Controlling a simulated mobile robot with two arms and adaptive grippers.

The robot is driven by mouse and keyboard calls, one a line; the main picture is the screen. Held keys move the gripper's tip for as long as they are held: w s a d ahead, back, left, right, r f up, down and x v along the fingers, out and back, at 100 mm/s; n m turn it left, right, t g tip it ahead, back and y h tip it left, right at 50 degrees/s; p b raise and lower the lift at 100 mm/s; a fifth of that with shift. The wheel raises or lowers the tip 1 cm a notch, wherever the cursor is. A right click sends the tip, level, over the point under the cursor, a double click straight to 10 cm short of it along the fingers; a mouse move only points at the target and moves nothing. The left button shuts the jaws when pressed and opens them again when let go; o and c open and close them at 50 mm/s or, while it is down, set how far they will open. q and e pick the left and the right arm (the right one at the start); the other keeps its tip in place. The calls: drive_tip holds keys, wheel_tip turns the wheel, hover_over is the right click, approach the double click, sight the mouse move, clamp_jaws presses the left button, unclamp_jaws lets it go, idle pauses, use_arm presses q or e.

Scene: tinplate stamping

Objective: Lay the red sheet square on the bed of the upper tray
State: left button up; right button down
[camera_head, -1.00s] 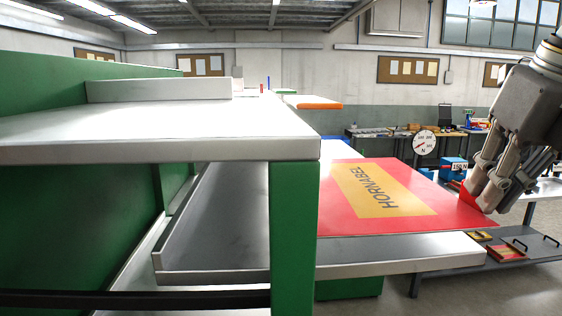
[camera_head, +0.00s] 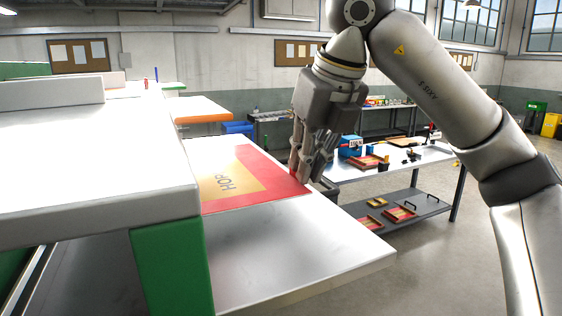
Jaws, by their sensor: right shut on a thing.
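The red sheet (camera_head: 279,182) with a yellow lettered panel lies flat over the far part of a pale metal tray (camera_head: 310,245). I cannot tell whether it touches the bed all over. Its left part is hidden behind the white-topped green machine. A wide strip of bare metal shows in front of the sheet. My right gripper (camera_head: 304,176) points down at the sheet's right corner and is shut on it at the edge. My left gripper is not in view.
The machine's white top (camera_head: 90,160) and green post (camera_head: 172,268) stand close at the left, beside the tray. A work table (camera_head: 395,168) with a blue box (camera_head: 351,145) stands behind at the right, with several framed items on its lower shelf (camera_head: 425,205). Floor at the right is clear.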

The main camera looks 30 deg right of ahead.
sight(283, 170)
drive_tip(key=w, duration=0.1)
drive_tip(key=w+p, duration=0.1)
drive_tip(key=w, duration=0.2)
drive_tip(key=shift+w+a+r, duration=0.15)
drive_tip(key=shift+w+a, duration=0.1)
drive_tip(key=shift+w, duration=0.1)
drive_tip(key=shift+w+p, duration=0.45)
drive_tip(key=shift+w, duration=0.15)
drive_tip(key=shift+w+a+r+p, duration=0.1)
drive_tip(key=shift+w+p, duration=0.3)
drive_tip(key=shift+w, duration=0.05)
wheel_tip(283, 170, down, 3)
drive_tip(key=shift+p, duration=0.75)
drive_tip(key=shift+f, duration=0.4)
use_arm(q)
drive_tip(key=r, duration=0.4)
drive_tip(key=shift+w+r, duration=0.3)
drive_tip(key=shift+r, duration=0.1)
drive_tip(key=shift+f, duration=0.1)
use_arm(e)
drive_tip(key=shift+f, duration=0.1)
drive_tip(key=c, duration=1.6)
unclamp_jaws()
drive_tip(key=shift+o, duration=0.2)
